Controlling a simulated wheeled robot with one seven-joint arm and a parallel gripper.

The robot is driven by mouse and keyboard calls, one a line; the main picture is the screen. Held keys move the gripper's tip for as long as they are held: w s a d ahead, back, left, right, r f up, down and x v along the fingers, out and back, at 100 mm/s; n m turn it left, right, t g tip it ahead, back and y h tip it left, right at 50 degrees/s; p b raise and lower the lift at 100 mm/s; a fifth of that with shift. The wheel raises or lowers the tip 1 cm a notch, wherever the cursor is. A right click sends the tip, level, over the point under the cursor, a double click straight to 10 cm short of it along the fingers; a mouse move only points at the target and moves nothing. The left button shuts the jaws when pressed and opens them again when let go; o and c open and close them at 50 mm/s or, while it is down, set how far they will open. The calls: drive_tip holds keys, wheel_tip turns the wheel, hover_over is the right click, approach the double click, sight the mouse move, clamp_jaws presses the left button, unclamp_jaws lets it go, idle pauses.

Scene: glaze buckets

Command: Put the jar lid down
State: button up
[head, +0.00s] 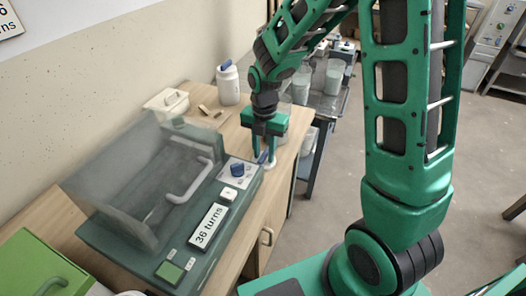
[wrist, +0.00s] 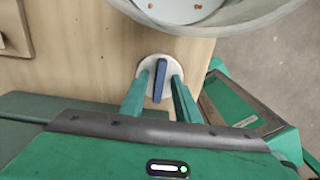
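The jar lid (wrist: 160,78) is a white disc with a blue bar handle, lying flat on the wooden bench close to its edge. It also shows in the head view (head: 271,163), partly hidden by my gripper. My gripper (head: 266,152) points down over the lid. In the wrist view its two green fingers (wrist: 160,76) stand on either side of the blue handle, with a visible gap on each side, so it looks open and not clamped on it.
A grey machine with a clear hood (head: 140,180) and a "36 turns" label stands left of the lid. A white jar with a blue top (head: 228,85) and a cream box (head: 166,103) stand farther back. A round container (wrist: 225,22) is close beyond the lid.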

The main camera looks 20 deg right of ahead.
sight(264, 154)
wheel_tip(264, 154, up, 12)
drive_tip(key=s+d+r+m, duration=0.4)
drive_tip(key=s+d+m, duration=0.9)
drive_tip(key=m, duration=0.4)
drive_tip(key=s+d+m, duration=0.2)
drive_tip(key=s+m, duration=0.4)
drive_tip(key=m, duration=0.2)
drive_tip(key=s+d+f+m, duration=0.1)
drive_tip(key=s+d+m, duration=0.1)
drive_tip(key=s+m, duration=0.5)
drive_tip(key=shift+s+d+m, duration=0.2)
drive_tip(key=shift+d+m, duration=0.05)
drive_tip(key=shift+m, duration=0.45)
drive_tip(key=shift+f, duration=0.1)
